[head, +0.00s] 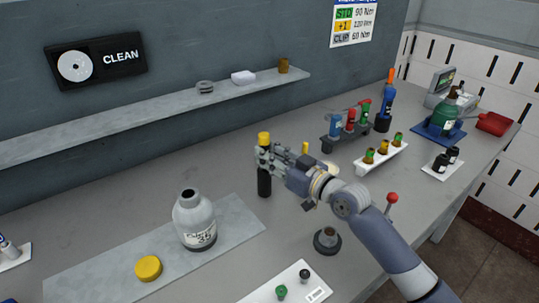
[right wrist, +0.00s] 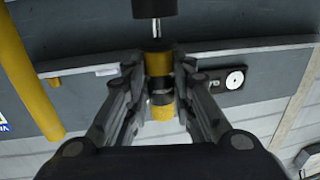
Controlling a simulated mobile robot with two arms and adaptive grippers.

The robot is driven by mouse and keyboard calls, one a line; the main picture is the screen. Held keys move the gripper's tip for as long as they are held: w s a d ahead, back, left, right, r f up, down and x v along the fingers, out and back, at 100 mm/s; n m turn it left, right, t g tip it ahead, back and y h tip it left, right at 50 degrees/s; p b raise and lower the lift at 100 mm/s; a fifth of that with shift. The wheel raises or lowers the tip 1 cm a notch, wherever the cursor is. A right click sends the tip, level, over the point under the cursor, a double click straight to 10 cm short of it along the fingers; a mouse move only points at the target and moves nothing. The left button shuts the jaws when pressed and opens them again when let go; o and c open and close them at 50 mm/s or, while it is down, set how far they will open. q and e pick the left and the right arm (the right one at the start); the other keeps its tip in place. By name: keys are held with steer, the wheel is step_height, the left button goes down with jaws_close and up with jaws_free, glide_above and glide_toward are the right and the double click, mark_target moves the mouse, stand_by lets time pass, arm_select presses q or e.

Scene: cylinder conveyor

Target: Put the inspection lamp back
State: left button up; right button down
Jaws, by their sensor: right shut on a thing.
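The inspection lamp (head: 264,183), by its look a black cylinder with a yellow end, is upright in my right gripper (head: 266,157) in the head view. The fingers close around its upper part, and the black body hangs below them. I cannot tell whether its lower end touches the bench. In the right wrist view the fingers (right wrist: 160,98) are shut on the yellow and black lamp (right wrist: 159,66). A dark round holder with a raised hollow centre (head: 327,241) stands on the bench, right of and nearer than the lamp. My left gripper is out of view.
A grey bottle (head: 195,222) and a yellow lid (head: 148,268) are on a grey mat (head: 90,283) at left. A white tray (head: 262,292) is in front. A rack (head: 346,139) and a white vial block (head: 362,168) stand behind my right arm.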

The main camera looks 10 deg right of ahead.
mark_target(268, 142)
steer(key=shift+f+b, duration=0.85)
steer(key=shift+f, duration=0.25)
steer(key=c, duration=1.3)
jaws_free()
steer(key=shift+r, duration=0.1)
steer(key=shift+r+p, duration=2.65)
steer(key=shift+r, duration=0.3)
